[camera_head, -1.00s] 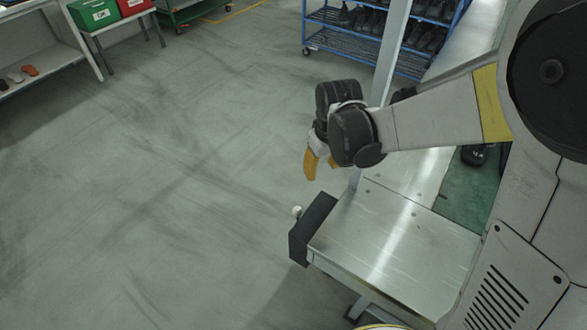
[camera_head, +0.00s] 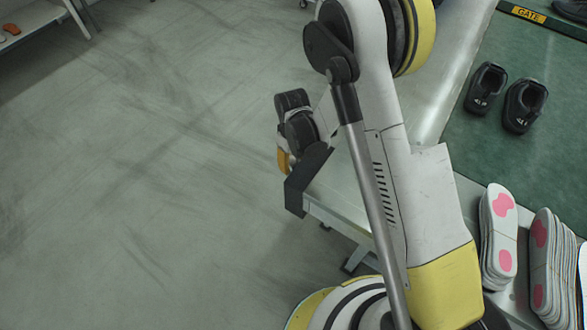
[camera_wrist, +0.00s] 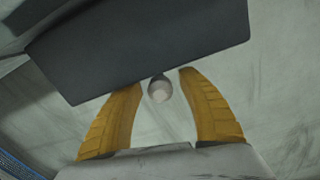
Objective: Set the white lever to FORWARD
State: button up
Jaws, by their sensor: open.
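The white lever's round pale knob (camera_wrist: 160,91) shows in the wrist view, sticking out below the edge of a dark grey box (camera_wrist: 140,45). My gripper (camera_wrist: 159,84) has two yellow fingers, spread apart, one on each side of the knob. A gap shows between each finger and the knob. In the head view the dark box (camera_head: 304,181) sits at the left end of a metal bench, with a yellow finger of my gripper (camera_head: 284,162) just behind it. The knob is hidden there. No FORWARD mark is readable.
The metal bench (camera_head: 338,200) is partly hidden by my arm. The floor at left is clear.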

jog(key=shift+f, duration=1.1)
grip_shut()
